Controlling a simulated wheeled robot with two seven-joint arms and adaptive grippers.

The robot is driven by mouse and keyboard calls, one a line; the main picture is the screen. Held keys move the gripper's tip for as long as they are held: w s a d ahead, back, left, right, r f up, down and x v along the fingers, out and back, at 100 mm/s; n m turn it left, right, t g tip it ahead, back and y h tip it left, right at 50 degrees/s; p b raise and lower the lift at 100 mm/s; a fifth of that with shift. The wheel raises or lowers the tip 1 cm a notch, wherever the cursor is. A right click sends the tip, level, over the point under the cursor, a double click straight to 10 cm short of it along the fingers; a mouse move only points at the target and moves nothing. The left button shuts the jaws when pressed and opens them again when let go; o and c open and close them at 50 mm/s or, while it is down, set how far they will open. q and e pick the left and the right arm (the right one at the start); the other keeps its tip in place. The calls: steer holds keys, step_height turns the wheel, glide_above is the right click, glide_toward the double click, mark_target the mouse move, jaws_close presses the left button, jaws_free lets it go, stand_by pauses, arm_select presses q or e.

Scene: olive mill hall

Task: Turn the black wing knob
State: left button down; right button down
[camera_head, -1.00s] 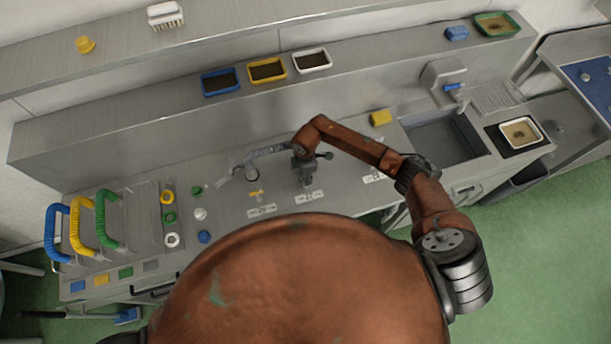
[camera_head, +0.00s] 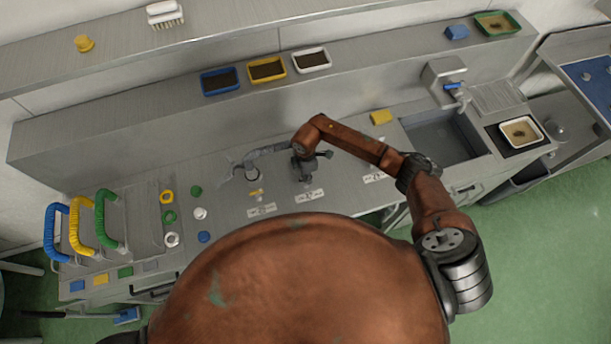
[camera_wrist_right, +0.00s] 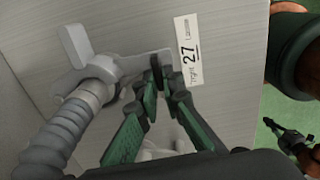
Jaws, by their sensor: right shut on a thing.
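The black wing knob (camera_wrist_right: 156,70) shows as a narrow dark piece between my right fingertips in the right wrist view, in front of a grey metal fitting. Most of it is hidden by the fingers. My right gripper (camera_wrist_right: 160,88) is shut on it, with green-lined fingers on either side. In the head view my right gripper (camera_head: 306,168) is over the worktop, behind a white label, and the knob cannot be made out there.
A ribbed grey hose (camera_wrist_right: 65,130) and its fitting lie close left of the fingers. A white label (camera_wrist_right: 187,42) reads 27. A yellow knob (camera_head: 256,192) is to the left. The sink (camera_head: 440,140) is at the right, coloured handles (camera_head: 104,220) at the left.

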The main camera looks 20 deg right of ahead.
steer(key=n+b, duration=0.3)
steer(key=n, duration=0.1)
steer(key=shift+w+n, duration=0.1)
steer(key=shift+n, duration=0.2)
steer(key=n+b, duration=0.3)
steer(key=n, duration=0.1)
steer(key=shift+f, duration=0.1)
steer(key=n+b, duration=0.4)
steer(key=n, duration=0.1)
steer(key=n+b, duration=0.4)
steer(key=shift+n, duration=0.3)
steer(key=n+b, duration=0.9)
steer(key=n, duration=0.1)
steer(key=shift+n, duration=0.4)
steer(key=n+b, duration=0.3)
steer(key=n, duration=0.1)
steer(key=shift+n+b, duration=0.8)
steer(key=shift+n, duration=0.3)
steer(key=shift+r, duration=0.2)
